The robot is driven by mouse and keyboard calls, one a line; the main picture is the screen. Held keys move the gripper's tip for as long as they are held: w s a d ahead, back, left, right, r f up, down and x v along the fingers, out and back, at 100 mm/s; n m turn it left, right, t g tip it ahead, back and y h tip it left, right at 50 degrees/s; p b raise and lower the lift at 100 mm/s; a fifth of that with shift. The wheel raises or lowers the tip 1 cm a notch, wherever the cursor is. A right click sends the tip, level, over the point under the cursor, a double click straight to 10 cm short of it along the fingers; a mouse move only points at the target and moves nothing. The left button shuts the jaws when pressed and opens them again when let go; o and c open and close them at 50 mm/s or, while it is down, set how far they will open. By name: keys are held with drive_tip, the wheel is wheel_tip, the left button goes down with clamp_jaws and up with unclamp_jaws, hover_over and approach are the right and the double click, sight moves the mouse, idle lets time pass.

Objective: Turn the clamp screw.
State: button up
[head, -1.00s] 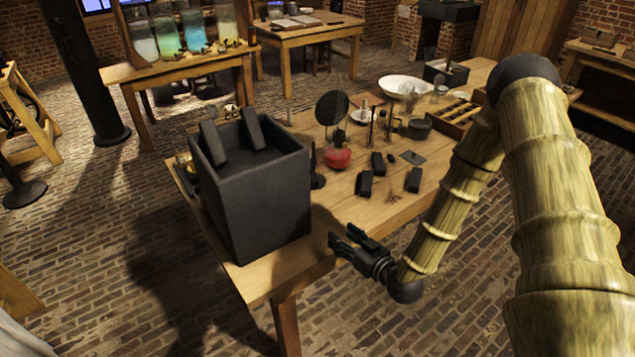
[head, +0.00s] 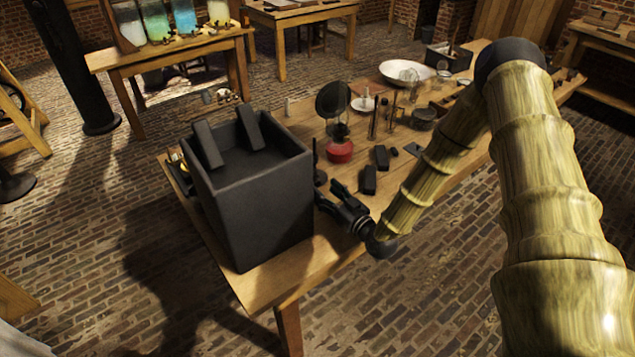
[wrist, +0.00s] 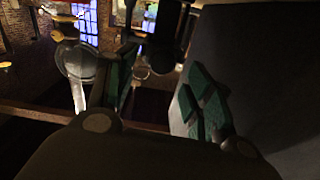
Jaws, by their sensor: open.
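A large black open-topped jar (head: 255,205) stands upright on the near end of the wooden table (head: 285,272). Two dark slabs (head: 207,145) stick up out of its top. I cannot make out the clamp screw with certainty; small brass-coloured pieces (head: 222,96) show behind the jar. My gripper (head: 326,195) is beside the jar's right side, below its rim. In the wrist view my gripper (wrist: 160,90) has its two green-padded fingers apart with nothing held between them. A dark flat wall, likely the jar's side (wrist: 236,65), stands close to the right finger.
A red-based lamp with a round dark disc (head: 340,150) stands behind my gripper. Several small black blocks (head: 369,181) lie to its right. A white bowl (head: 407,73) and a wooden tray sit farther back. A second table (head: 160,55) holds jars of coloured liquid.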

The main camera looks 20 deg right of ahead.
sight(318, 185)
drive_tip(key=shift+p+x, duration=0.5)
drive_tip(key=shift+x, duration=1.65)
drive_tip(key=c, duration=1)
